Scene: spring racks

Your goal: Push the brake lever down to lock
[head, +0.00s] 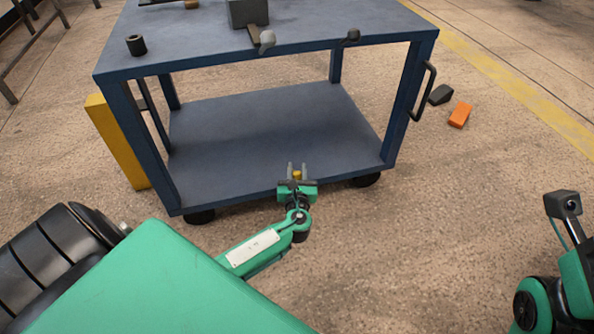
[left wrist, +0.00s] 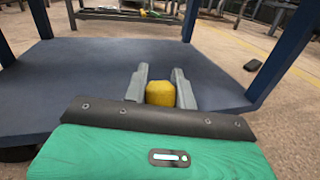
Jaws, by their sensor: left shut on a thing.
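The blue cart (head: 270,140) stands in front of me with its lower shelf facing me. My left gripper (head: 297,172) is at the front edge of that shelf, its two grey fingers pointing toward the cart. It is shut on a yellow knob (head: 297,175), which appears to be the end of the brake lever. In the left wrist view the yellow knob (left wrist: 160,93) sits between the fingers (left wrist: 159,88). The lever's shaft is hidden behind the gripper, so I cannot tell its angle. My right gripper's fingers do not show.
The lower shelf (head: 260,130) is bare. The cart top has a grey block (head: 247,12), a black cup (head: 136,45) and two knobbed levers (head: 267,38). A yellow panel (head: 117,140) stands left. An orange block (head: 460,114) and a black block (head: 440,94) lie on the floor right.

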